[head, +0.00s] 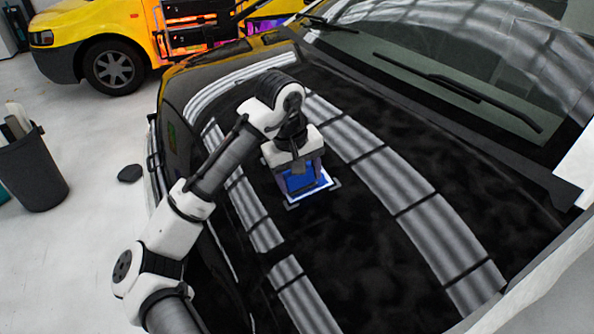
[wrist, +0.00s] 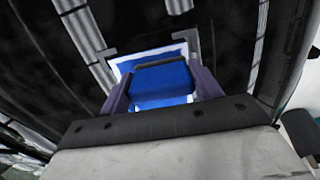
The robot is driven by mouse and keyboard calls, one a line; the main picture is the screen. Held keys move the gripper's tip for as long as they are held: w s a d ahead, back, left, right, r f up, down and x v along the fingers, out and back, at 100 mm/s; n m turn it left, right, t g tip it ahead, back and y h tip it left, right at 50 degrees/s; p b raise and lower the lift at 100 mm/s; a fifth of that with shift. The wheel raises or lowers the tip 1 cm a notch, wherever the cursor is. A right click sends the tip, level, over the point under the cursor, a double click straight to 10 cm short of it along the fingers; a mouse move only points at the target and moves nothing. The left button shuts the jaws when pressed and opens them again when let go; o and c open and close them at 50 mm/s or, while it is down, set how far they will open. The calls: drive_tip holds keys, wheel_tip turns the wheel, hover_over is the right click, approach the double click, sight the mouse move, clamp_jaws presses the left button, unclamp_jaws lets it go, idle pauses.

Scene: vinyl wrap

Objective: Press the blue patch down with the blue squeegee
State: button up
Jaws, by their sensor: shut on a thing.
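My gripper (wrist: 162,92) is shut on the blue squeegee (wrist: 163,80), with one finger on each side of it. In the head view the blue squeegee (head: 299,182) hangs below my wrist, over the black car hood. The patch (wrist: 182,51) lies on the hood under and just beyond the squeegee; I see its pale, bright border and a little blue, and the squeegee hides much of it. Dark corner marks frame the patch. In the head view the patch (head: 322,188) shows as a bright edge. I cannot tell whether the squeegee touches it.
The glossy black hood (head: 390,250) carries striped reflections and is clear around the patch. The windshield with wipers (head: 440,80) rises at the upper right. A dark bin (head: 35,170) and a yellow vehicle (head: 100,40) stand on the floor at the left.

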drive_tip(key=shift+s, duration=0.1)
drive_tip(key=shift+s+d+f+p, duration=0.1)
drive_tip(key=shift+s+d+p, duration=0.1)
drive_tip(key=shift+s, duration=0.3)
drive_tip(key=shift+s+d+p, duration=0.15)
drive_tip(key=shift+s+p, duration=0.05)
drive_tip(key=shift+s, duration=0.25)
drive_tip(key=p+v, duration=0.7)
drive_tip(key=p, duration=0.1)
idle(0.6)
